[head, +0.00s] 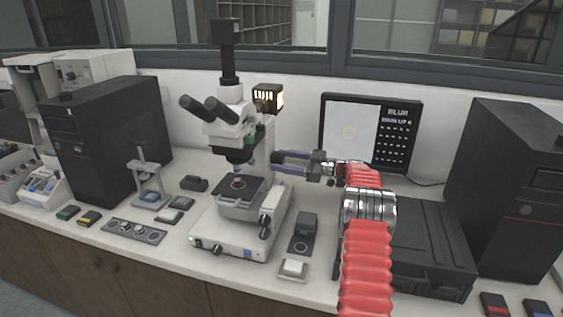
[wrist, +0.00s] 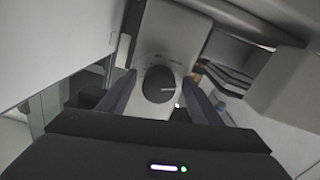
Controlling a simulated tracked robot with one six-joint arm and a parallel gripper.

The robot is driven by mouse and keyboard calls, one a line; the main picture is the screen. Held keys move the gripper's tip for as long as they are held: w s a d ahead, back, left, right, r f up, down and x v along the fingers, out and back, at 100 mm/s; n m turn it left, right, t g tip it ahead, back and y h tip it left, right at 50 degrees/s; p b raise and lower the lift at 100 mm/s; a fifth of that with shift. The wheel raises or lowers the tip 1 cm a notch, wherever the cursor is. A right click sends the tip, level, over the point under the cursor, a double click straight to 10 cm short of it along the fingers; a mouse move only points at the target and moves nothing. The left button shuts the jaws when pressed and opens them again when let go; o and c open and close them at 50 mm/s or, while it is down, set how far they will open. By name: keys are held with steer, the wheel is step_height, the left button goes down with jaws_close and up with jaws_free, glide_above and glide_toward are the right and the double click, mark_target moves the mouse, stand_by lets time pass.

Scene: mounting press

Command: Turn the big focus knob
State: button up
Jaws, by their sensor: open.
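The white microscope (head: 238,130) stands in the middle of the bench. In the wrist view, a dark round knob (wrist: 159,86) with a pale line across its face sits on a white body. It lies between the two fingers of my open gripper (wrist: 158,76), with a gap to each side. In the head view my gripper (head: 279,162) reaches in from the right, level with the microscope's arm. Its purple-grey fingers are apart, and I cannot make out the big knob there. Smaller dark knobs (head: 265,228) show low on the microscope's right side.
A monitor (head: 350,132) behind my arm reads "BLUR". A lamp housing (head: 267,97) sits above my gripper at the microscope's back. Dark towers (head: 105,135) stand on both sides.

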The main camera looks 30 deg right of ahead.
steer(key=shift+w+a, duration=0.2)
steer(key=shift+w, duration=0.05)
steer(key=shift+c, duration=0.4)
steer(key=c, duration=0.9)
steer(key=shift+a, duration=0.15)
steer(key=shift+c, duration=0.4)
steer(key=shift+m, duration=0.3)
